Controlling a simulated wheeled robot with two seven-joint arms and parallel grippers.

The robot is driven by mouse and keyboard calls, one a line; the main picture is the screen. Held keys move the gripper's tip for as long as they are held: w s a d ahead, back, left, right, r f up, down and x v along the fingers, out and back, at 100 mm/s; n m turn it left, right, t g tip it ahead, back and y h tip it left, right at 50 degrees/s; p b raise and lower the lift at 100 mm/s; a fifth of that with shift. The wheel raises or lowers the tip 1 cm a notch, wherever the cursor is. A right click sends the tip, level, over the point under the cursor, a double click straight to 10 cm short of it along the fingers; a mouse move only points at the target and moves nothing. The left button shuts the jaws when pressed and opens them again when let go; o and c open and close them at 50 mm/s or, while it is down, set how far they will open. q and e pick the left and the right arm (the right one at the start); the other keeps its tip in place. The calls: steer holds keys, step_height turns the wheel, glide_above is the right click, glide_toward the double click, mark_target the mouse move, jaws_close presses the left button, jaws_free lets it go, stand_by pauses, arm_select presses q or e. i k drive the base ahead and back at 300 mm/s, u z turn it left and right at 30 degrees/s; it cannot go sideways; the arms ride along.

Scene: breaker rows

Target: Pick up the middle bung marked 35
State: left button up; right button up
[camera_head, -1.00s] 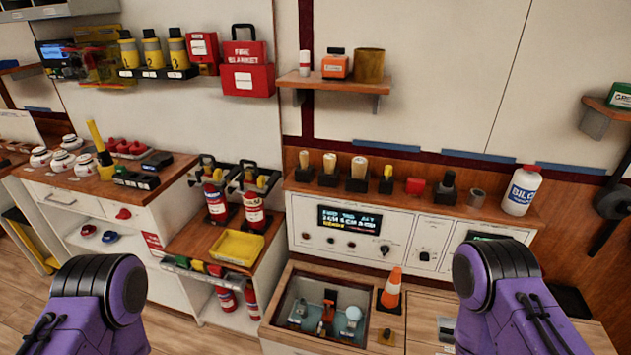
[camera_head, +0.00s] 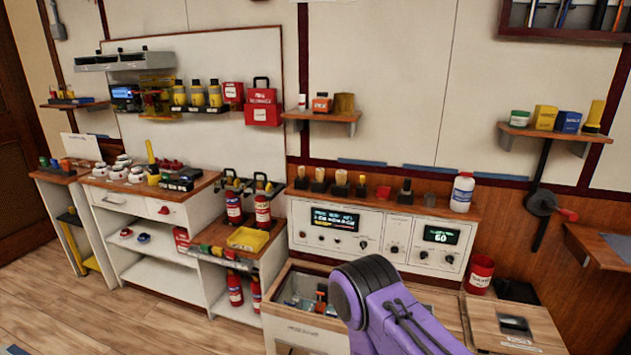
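The middle bung (camera_head: 318,175) is between the left bung (camera_head: 301,172) and the larger right bung (camera_head: 340,177). Their markings are too small to read. Neither of my grippers is in view; only a purple link of one of my arms shows at the bottom, below and right of the bungs.
The white control panel (camera_head: 374,238) is below. A wall shelf (camera_head: 322,115) hangs above. A yellow tray (camera_head: 248,238) lies left.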

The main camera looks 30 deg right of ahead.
mark_target(319, 172)
steer(key=z, duration=0.75)
steer(key=i, duration=1.5)
steer(key=u, duration=0.25)
